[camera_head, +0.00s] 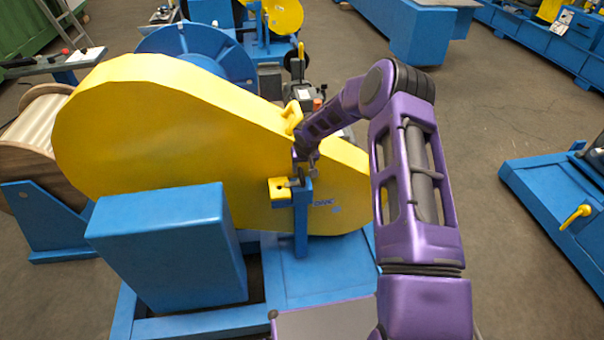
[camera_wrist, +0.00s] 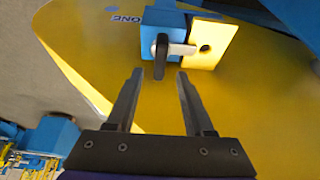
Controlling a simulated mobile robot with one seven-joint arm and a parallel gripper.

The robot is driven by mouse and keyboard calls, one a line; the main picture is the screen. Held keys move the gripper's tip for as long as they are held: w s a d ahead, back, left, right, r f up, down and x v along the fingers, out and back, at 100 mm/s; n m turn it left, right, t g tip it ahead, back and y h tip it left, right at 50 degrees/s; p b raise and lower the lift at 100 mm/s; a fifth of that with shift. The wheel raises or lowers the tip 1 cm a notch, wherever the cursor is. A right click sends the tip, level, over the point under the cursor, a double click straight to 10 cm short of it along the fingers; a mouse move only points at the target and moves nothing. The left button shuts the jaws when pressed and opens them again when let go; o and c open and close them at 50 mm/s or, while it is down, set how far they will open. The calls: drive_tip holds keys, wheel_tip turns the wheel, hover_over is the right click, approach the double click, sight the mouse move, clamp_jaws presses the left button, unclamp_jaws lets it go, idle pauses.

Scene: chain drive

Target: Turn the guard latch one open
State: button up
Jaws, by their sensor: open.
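The guard latch (camera_wrist: 167,48) has a dark handle and a light metal tongue that reaches from a blue block (camera_wrist: 148,18) onto a yellow bracket (camera_wrist: 212,45) with a dark hole. In the head view the yellow bracket (camera_head: 279,189) and the blue post (camera_head: 301,222) stand in front of the big yellow guard (camera_head: 170,125). My gripper (camera_wrist: 157,74) is open and empty. Its fingertips are just short of the dark handle, one on each side of it, with no contact that I can make out. In the head view my arm partly hides the latch.
A blue box (camera_head: 165,250) stands at the left front of the guard on a blue base (camera_head: 318,272). A yellow handle (camera_head: 292,117) sticks up from the guard near my arm. A wooden spool (camera_head: 32,135) is at the far left. Open floor (camera_head: 500,110) lies to the right.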

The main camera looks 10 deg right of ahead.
sight(302, 174)
drive_tip(key=shift+x, duration=2.2)
clamp_jaws()
